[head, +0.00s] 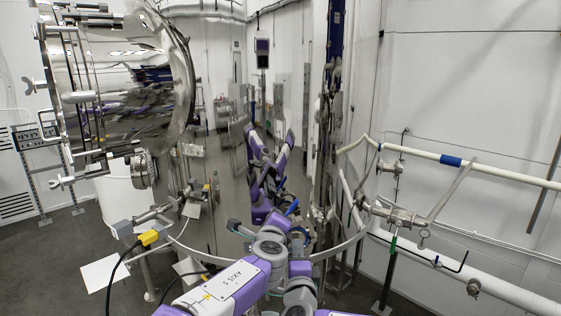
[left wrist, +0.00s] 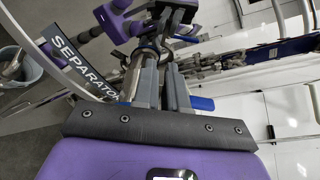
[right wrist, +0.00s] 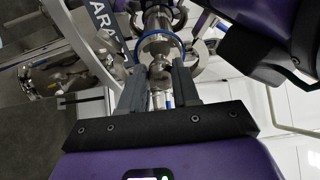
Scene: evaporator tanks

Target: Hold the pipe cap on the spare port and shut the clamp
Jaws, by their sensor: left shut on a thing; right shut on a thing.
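My right gripper (right wrist: 160,82) is shut on a steel part that looks like the pipe cap (right wrist: 160,70); a blue ring (right wrist: 160,42) lies just beyond its fingers. Curved steel pieces, apparently the open clamp (right wrist: 204,58), stand out beside the ring. My left gripper (left wrist: 158,82) is shut on a small steel part that looks like part of the clamp; its fingers hide most of it. In the head view my right gripper (head: 298,236) is low at the centre, in front of the polished tank (head: 222,215). The spare port is hidden; whether the cap touches it I cannot tell.
A large steel vessel (head: 150,80) with bolts and rods is at upper left. A white pipe rail with a valve (head: 398,216) runs along the right. The grippers are close together.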

